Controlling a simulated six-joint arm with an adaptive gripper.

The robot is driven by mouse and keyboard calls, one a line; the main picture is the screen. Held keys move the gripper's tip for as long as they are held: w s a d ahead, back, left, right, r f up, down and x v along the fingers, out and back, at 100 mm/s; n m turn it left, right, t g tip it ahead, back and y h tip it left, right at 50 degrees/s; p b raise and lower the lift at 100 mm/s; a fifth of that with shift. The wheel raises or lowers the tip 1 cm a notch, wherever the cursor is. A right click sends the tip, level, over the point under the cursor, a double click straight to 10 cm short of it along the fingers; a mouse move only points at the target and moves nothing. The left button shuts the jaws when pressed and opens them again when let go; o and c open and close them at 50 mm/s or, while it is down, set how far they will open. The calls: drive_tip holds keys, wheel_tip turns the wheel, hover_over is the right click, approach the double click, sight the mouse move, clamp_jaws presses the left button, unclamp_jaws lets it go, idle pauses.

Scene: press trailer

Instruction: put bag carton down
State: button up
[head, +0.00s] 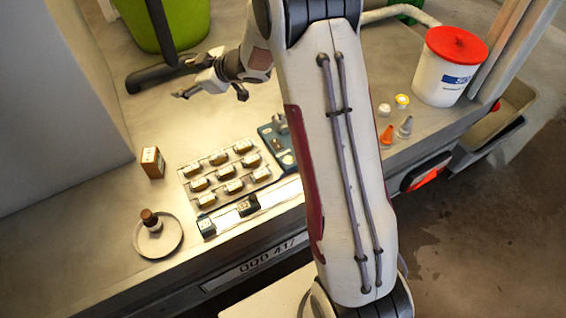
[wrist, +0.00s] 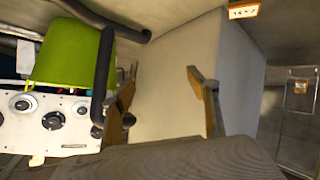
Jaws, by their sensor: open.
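A small brown carton (head: 152,162) with a pale label stands upright on the counter at the left in the head view, near the wall. It is apart from everything around it. My gripper (head: 211,94) is open and empty, above the counter, farther back and to the right of the carton. In the wrist view my gripper's fingers (wrist: 166,100) are spread with nothing between them, facing a pale wall. I cannot make out the carton on the counter in the wrist view.
A round dish (head: 174,240) with a brown bottle is in front of the carton. A tray (head: 187,172) of several small items lies to the right. A green bin (head: 182,22) stands at the back. A white bucket (head: 432,82) with a red lid is at the right.

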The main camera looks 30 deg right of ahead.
drive_tip(key=s+d+r+m+t+h, duration=0.1)
drive_tip(key=s+d+r+m+h, duration=0.35)
drive_tip(key=r, duration=0.55)
drive_tip(key=s+d+r+m+g+h, duration=0.1)
drive_tip(key=s+d+r+h, duration=0.15)
drive_tip(key=s, duration=0.35)
drive_tip(key=s+d+r+m+h, duration=0.1)
drive_tip(key=s+d+r+m, duration=0.1)
drive_tip(key=s+d+r, duration=0.3)
drive_tip(key=s+a+f+m+g, duration=0.1)
drive_tip(key=s+a, duration=0.1)
drive_tip(key=s, duration=0.8)
drive_tip(key=s+a+f+m+g+y, duration=0.1)
drive_tip(key=s+a+f+g, duration=0.1)
drive_tip(key=s, duration=0.8)
drive_tip(key=s+a+f+m+g, duration=0.1)
drive_tip(key=s+a, duration=0.3)
drive_tip(key=s, duration=0.5)
drive_tip(key=shift+s+f+g+y, duration=0.3)
drive_tip(key=shift+s+y, duration=0.1)
